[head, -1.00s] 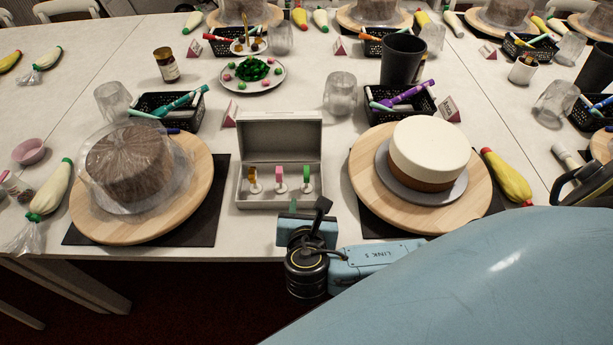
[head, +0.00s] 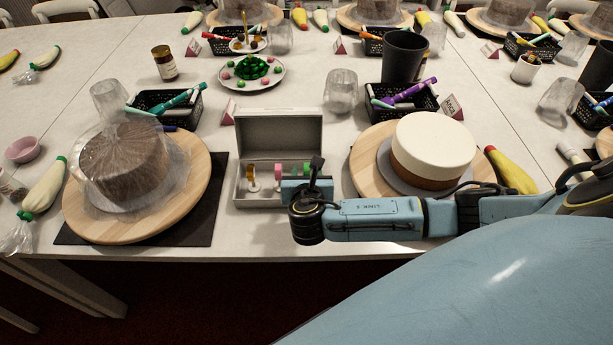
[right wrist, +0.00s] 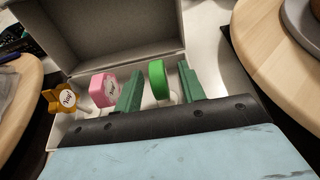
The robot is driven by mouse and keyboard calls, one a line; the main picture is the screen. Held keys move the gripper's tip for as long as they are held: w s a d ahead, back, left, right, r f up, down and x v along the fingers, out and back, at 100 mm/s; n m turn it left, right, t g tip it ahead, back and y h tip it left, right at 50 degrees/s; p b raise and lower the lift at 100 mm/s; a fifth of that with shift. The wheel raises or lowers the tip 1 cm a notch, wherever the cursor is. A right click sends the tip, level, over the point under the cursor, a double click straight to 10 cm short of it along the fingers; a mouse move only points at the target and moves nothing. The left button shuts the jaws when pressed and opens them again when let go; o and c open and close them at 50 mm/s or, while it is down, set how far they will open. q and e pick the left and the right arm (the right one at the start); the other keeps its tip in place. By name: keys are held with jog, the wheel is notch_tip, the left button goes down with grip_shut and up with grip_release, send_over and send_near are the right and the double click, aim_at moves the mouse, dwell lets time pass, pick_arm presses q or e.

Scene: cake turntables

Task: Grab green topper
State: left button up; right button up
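The green topper (right wrist: 158,80) stands in the right part of an open grey box (head: 279,132). In the right wrist view it sits between the two green fingers of my right gripper (right wrist: 160,88), with a gap visible on each side. The fingers are apart. In the head view the green topper (head: 307,167) is mostly hidden behind my right gripper (head: 306,188), which is at the box's front right. A pink topper (right wrist: 104,89) and a yellow topper (right wrist: 63,100) stand to its left. The pink one is close beside the left finger. My left gripper is not in view.
A white-topped cake (head: 434,142) on a wooden turntable (head: 372,165) stands right of the box. A wrapped brown cake (head: 122,165) on another turntable (head: 198,190) stands left. Behind the box are a clear glass (head: 341,92) and a small card (head: 229,112).

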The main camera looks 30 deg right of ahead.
jog(key=shift+w+d+f, duration=0.2)
jog(key=shift+w+d, duration=0.05)
jog(key=shift+w, duration=0.15)
grip_shut()
jog(key=shift+r, duration=0.1)
